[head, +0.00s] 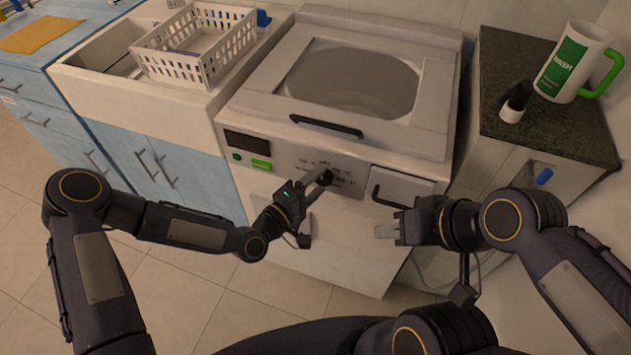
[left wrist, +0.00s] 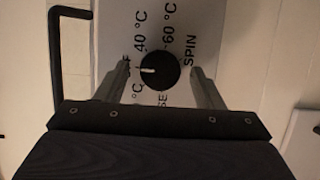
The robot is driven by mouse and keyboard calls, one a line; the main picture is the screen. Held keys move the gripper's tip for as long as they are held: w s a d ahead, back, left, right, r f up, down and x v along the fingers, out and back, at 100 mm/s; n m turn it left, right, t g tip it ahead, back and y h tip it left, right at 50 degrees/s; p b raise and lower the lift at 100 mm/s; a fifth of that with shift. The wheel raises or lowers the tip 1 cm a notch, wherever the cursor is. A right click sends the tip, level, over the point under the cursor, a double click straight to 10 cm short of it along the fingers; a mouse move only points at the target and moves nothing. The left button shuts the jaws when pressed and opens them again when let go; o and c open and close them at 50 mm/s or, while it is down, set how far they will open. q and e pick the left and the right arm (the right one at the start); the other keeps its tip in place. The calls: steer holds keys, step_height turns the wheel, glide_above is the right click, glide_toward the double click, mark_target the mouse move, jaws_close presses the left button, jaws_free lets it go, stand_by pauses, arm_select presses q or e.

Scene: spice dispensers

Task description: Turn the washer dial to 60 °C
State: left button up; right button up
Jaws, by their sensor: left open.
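The washer dial (left wrist: 158,70) is a round black knob on the white panel, with printed labels around it. In the left wrist view its white mark points left, toward a label partly hidden by a finger; the 60 °C label (left wrist: 170,25) is above the dial. My left gripper (left wrist: 163,82) is open, with one finger on each side of the dial and visible gaps between. In the head view my left gripper (head: 322,184) is at the washer (head: 290,170) front and the dial (head: 327,176) is partly covered. My right gripper (head: 386,231) is in front of the washer, away from the dial.
A white drawer front with a black handle (head: 390,200) is right of the dial. A green button (head: 261,164) and dark display (head: 246,143) are left of it. A white basket (head: 195,65) sits over the sink. A green-handled jug (head: 572,65) stands on the right counter.

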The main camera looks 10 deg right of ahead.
arm_select(q)
steer(key=shift+d, duration=0.1)
steer(key=c, duration=1)
steer(key=m+y+b, duration=0.1)
steer(key=m, duration=0.1)
steer(key=m+y, duration=0.1)
steer(key=m, duration=0.2)
steer(key=shift+r+g+b, duration=0.15)
steer(key=shift+g+b, duration=0.15)
steer(key=shift+b, duration=0.1)
steer(key=m+y+b, duration=0.1)
steer(key=m+y, duration=0.1)
steer(key=m, duration=0.1)
steer(key=m+b, duration=0.1)
steer(key=shift+s+d+r+m+y+b, duration=0.2)
steer(key=shift+d+m+y+b, duration=0.1)
steer(key=shift+y, duration=0.1)
steer(key=shift+m+t+y+b, duration=0.3)
steer(key=shift+m+t+y, duration=0.45)
steer(key=shift+m, duration=0.45)
steer(key=shift+s+d+m+t+y+p, duration=0.15)
steer(key=shift+m+t+y+p, duration=0.25)
steer(key=shift+m+y, duration=0.7)
steer(key=shift+m, duration=0.3)
